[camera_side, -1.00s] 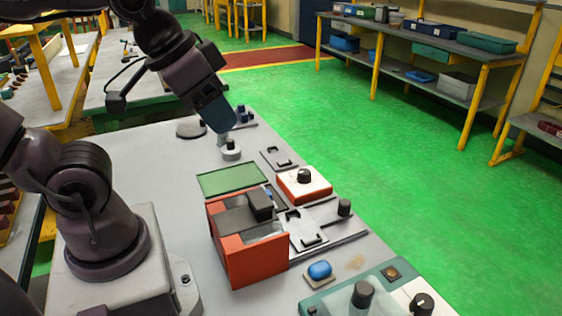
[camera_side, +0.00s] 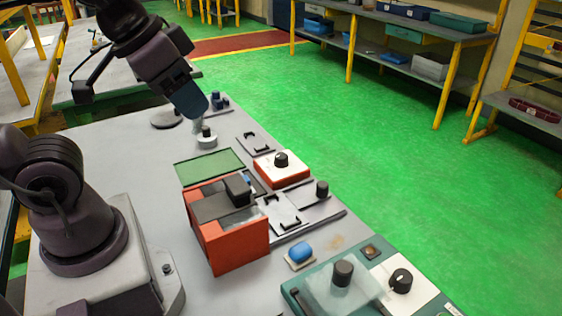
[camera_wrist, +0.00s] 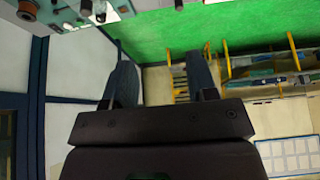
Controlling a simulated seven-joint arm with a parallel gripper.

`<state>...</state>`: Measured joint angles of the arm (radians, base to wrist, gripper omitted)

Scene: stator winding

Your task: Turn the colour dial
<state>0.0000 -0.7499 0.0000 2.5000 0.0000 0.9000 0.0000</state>
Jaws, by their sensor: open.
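Several black knobs stand on the bench, and I cannot tell for sure which is the colour dial. One knob (camera_side: 401,280) with a white pointer mark sits on a white panel at lower right. Another knob (camera_side: 281,160) sits on a red box with a white top at mid-bench. A small knob (camera_side: 207,132) stands on a round pale base. My gripper (camera_side: 197,117) hangs just above and left of that small knob, apparently apart from it. In the wrist view, my gripper (camera_wrist: 163,68) is open with nothing between its fingers.
A red-orange box (camera_side: 233,246), a green plate (camera_side: 209,167) and a blue button (camera_side: 300,252) lie along the bench. A teal panel (camera_side: 296,286) with a tall knob (camera_side: 343,272) is at the front. Shelving (camera_side: 425,45) stands beyond the open green floor.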

